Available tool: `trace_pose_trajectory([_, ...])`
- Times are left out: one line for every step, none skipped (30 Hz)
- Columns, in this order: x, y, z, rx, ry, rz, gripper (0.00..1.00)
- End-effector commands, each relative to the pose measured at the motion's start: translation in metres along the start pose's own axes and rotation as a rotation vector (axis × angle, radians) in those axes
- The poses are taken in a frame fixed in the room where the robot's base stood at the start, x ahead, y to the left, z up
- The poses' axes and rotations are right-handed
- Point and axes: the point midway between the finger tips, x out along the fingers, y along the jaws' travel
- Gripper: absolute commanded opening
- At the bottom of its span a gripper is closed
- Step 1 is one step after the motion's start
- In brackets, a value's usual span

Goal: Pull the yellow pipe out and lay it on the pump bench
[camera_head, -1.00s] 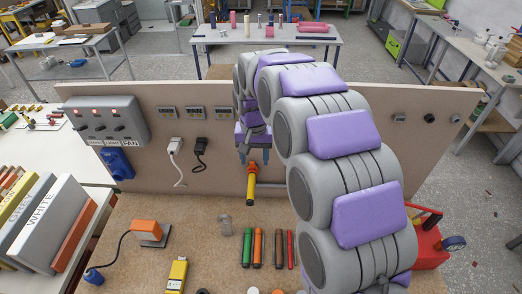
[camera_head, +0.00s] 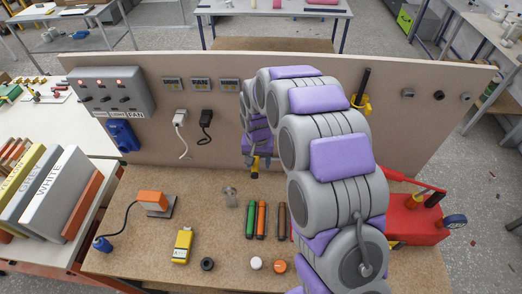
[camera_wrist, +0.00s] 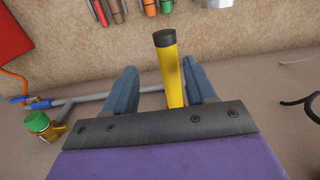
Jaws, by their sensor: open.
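The yellow pipe (camera_head: 255,174) has a dark end and stands out from the upright panel (camera_head: 230,120). In the wrist view the yellow pipe (camera_wrist: 171,75) lies between the two blue fingers of my gripper (camera_wrist: 160,72). The fingers are open, with a visible gap on each side of the pipe. In the head view my gripper (camera_head: 258,161) is in front of the panel, and my arm hides part of it. The pipe's base is hidden behind the gripper. I cannot tell which of the surfaces is the pump bench.
The brown worktop (camera_head: 215,255) holds an orange-topped device (camera_head: 152,200), a yellow box (camera_head: 182,245), green (camera_head: 251,218) and orange (camera_head: 261,220) cylinders. A red unit (camera_head: 408,218) stands at right. Two plugs (camera_head: 205,120) hang from the panel. A table (camera_head: 270,8) stands behind.

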Motion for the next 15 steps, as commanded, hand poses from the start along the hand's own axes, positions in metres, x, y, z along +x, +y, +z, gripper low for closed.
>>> trace_pose_trajectory([0.008, -0.002, 0.001, -0.002, -0.003, 0.004, 0.56])
trace_pose_trajectory([0.011, -0.003, 0.001, -0.002, -0.003, 0.004, 0.56])
trace_pose_trajectory([0.015, -0.003, 0.001, -0.003, -0.003, 0.004, 0.56])
trace_pose_trajectory([0.018, -0.002, 0.001, -0.003, -0.003, 0.004, 0.56])
trace_pose_trajectory([0.02, -0.002, 0.001, -0.003, -0.002, 0.003, 0.56])
trace_pose_trajectory([0.022, 0.0, 0.001, -0.003, -0.001, 0.001, 0.56])
trace_pose_trajectory([0.023, 0.002, 0.001, -0.002, -0.001, -0.001, 0.56])
trace_pose_trajectory([0.024, 0.003, 0.001, -0.002, -0.001, -0.002, 0.56])
trace_pose_trajectory([0.024, 0.004, 0.001, -0.002, -0.001, -0.003, 0.56])
trace_pose_trajectory([0.025, 0.006, 0.001, -0.002, -0.001, -0.005, 0.56])
trace_pose_trajectory([0.025, 0.007, 0.001, -0.002, -0.001, -0.006, 0.56])
trace_pose_trajectory([0.024, 0.009, 0.001, -0.002, -0.001, -0.008, 0.56])
trace_pose_trajectory([0.024, 0.01, 0.001, -0.002, -0.001, -0.009, 0.56])
trace_pose_trajectory([0.024, 0.011, 0.001, -0.002, -0.001, -0.01, 0.56])
trace_pose_trajectory([0.024, 0.011, 0.001, -0.002, -0.001, -0.01, 0.56])
